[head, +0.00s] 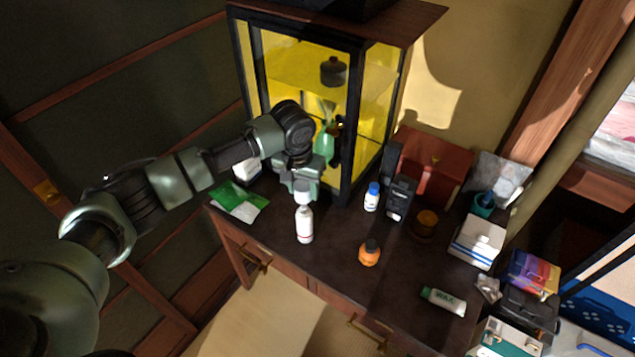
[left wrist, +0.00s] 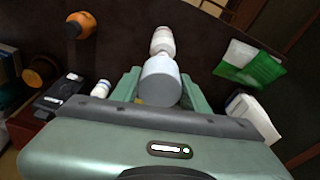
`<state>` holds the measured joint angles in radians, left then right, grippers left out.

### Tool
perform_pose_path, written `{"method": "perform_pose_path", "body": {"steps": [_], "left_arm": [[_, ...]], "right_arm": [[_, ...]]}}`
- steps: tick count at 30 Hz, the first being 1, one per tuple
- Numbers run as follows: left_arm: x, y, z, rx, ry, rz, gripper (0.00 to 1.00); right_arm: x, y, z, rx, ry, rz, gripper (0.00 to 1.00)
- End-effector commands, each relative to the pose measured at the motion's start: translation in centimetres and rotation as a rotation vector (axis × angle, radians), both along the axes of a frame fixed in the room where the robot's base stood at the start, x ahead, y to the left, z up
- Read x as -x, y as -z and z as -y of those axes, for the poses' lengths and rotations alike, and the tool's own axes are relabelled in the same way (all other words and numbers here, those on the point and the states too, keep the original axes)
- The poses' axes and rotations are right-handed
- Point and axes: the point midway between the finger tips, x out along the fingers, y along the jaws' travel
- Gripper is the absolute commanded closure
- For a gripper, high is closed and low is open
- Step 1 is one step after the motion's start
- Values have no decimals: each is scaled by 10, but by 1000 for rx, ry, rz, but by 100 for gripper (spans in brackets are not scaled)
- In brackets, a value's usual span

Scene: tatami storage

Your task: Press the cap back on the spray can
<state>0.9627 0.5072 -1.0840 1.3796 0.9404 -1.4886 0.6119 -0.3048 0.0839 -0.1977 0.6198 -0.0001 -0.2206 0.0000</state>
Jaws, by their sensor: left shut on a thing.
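My left gripper (head: 303,187) is shut on a pale grey-white cap (left wrist: 160,82), with one green finger on each side of it in the left wrist view (left wrist: 158,88). In the head view the cap (head: 303,197) is right at the top of the white spray can (head: 305,226). The can stands upright on the dark desktop and also shows beyond the cap in the left wrist view (left wrist: 163,40). The cap covers part of the can's top, and I cannot tell whether they touch. My right gripper is not in view.
A glass-fronted cabinet (head: 352,100) stands behind the gripper. A green-and-white packet (head: 238,203) lies left of the can. An orange bottle (head: 369,253), a blue-capped bottle (head: 372,198) and a black box (head: 399,200) stand to its right. The desktop in front of the can is clear.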

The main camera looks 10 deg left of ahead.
Motion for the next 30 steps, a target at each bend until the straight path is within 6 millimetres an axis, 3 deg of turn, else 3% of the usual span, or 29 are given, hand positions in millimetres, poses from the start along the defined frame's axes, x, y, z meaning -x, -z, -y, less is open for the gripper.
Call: {"method": "perform_pose_path", "body": {"steps": [5, 20, 30], "left_arm": [[0, 9, 0, -1, 1, 0, 92], [0, 46, 0, -1, 0, 1, 92], [0, 63, 0, 0, -1, 0, 92]], "right_arm": [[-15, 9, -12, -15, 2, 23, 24], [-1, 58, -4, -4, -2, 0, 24], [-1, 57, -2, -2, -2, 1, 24]]}}
